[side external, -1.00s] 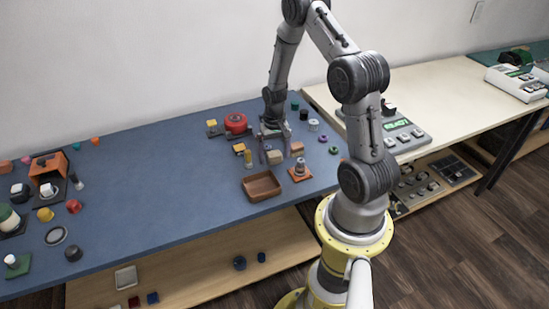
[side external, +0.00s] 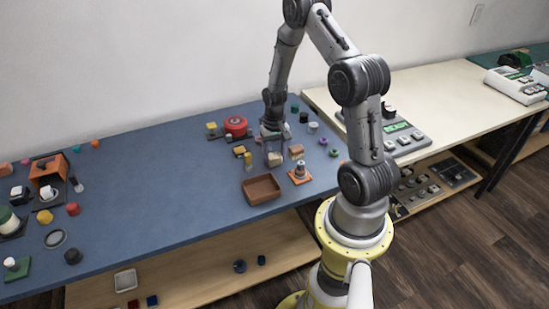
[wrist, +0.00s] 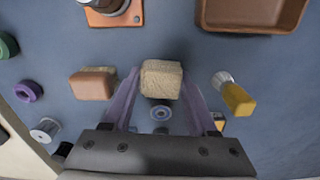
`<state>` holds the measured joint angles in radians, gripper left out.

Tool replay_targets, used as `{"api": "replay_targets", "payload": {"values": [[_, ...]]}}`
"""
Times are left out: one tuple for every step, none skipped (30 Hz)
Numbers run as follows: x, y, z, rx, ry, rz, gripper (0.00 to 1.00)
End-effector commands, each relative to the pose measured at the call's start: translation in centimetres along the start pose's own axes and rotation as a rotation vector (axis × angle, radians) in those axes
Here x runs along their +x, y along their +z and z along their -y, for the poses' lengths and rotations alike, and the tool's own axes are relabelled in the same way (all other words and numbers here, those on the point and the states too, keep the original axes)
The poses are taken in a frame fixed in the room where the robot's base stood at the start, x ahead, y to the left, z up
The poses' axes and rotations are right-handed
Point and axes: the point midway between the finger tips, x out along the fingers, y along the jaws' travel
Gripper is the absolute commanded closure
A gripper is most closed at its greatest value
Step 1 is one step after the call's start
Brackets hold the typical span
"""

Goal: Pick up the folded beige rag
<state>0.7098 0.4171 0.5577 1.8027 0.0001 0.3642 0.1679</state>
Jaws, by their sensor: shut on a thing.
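The folded beige rag (side external: 275,159) is a small, pale, block-like bundle on the blue bench, behind the brown tray. In the wrist view the rag (wrist: 161,80) sits between the two purple finger pads. My gripper (wrist: 160,92) points down and is shut on the rag, with a finger on each side. In the side view my gripper (side external: 275,154) partly covers the rag. I cannot tell any gap between the rag and the bench.
An open brown tray (side external: 250,198) stands in front. A tan and orange block (wrist: 92,84) and a yellow-handled tool (wrist: 236,97) lie on either side of the fingers. An orange plate with a knob (side external: 300,178) is close by.

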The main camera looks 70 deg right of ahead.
Motion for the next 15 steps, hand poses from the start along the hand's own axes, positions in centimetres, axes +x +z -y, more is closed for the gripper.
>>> {"api": "replay_targets", "payload": {"values": [[-0.4,-0.1,0.0,0.0,0.0,-0.003,0.94],[-0.7,-0.1,0.0,0.0,-0.001,-0.003,0.94],[-1.1,-0.1,0.0,0.0,-0.001,-0.004,0.94],[-1.6,-0.1,0.0,0.0,-0.001,-0.005,0.94],[-2.1,-0.1,0.0,0.0,-0.001,-0.006,0.94],[-2.9,-0.1,0.0,0.0,-0.001,-0.006,0.94],[-3.3,0.2,0.0,0.0,-0.001,-0.005,0.94],[-3.8,0.7,-0.1,0.0,-0.001,-0.005,0.94],[-4.5,1.4,-0.2,0.0,-0.001,-0.004,0.94],[-5.1,1.9,-0.3,0.0,-0.001,-0.004,0.94],[-5.8,2.4,-0.4,0.0,-0.001,-0.006,0.94],[-6.7,3.1,-0.5,0.0,-0.001,-0.006,0.94],[-7.3,3.7,-0.6,0.0,-0.001,-0.006,0.94],[-8.0,4.2,-0.7,0.0,-0.001,-0.007,0.94],[-8.8,4.9,-0.8,0.0,-0.001,-0.006,0.94]]}}
